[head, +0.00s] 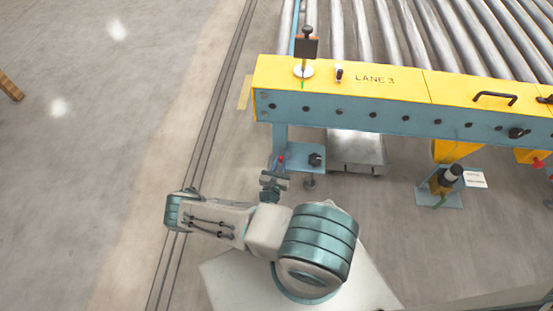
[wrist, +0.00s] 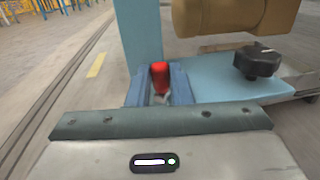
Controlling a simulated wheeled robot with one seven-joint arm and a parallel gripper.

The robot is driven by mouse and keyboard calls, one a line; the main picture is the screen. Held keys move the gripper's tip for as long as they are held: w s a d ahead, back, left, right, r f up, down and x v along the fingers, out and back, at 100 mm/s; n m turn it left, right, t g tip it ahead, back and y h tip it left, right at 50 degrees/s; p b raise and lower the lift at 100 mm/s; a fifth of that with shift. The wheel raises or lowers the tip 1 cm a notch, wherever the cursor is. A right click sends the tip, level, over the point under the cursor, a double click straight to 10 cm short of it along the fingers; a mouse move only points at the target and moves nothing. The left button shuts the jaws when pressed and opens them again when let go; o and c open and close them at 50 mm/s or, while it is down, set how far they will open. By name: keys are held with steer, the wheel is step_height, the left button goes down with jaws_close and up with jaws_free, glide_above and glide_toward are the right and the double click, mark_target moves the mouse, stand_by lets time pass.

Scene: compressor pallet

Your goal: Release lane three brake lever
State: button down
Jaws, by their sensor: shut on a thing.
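The red lever grip (wrist: 160,76) stands low beside the blue frame leg under the lane three beam. The lower part of the lever is hidden between the fingers. The yellow beam marked LANE 3 (head: 400,85) runs above and beyond my gripper.
A black knob (wrist: 257,61) sits on the light blue foot plate (wrist: 215,88), right of my fingers. A tan cylinder (wrist: 235,14) hangs above. On the beam stands a post with a dark plate (head: 306,47). Steel rollers (head: 400,30) lie behind.

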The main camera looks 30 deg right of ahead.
steer(key=shift+s+d+n+t+y+b, duration=0.15)
steer(key=shift+s+n+t+y+b, duration=0.1)
steer(key=shift+n+t+y, duration=0.2)
steer(key=shift+s+d+n+t+y+b, duration=0.1)
steer(key=shift+s+d+n+t+y, duration=0.1)
steer(key=shift+n+t+y, duration=0.25)
steer(key=c, duration=1.6)
jaws_free()
steer(key=s+d+r+p, duration=0.1)
steer(key=s+d+r, duration=0.1)
steer(key=s+r, duration=0.1)
steer(key=s+d+r+p, duration=0.2)
steer(key=s+d+r, duration=0.1)
steer(key=r, duration=0.1)
steer(key=s+d+r+p, duration=0.2)
steer(key=s+r, duration=0.1)
steer(key=r, duration=0.1)
steer(key=shift+d, duration=0.25)
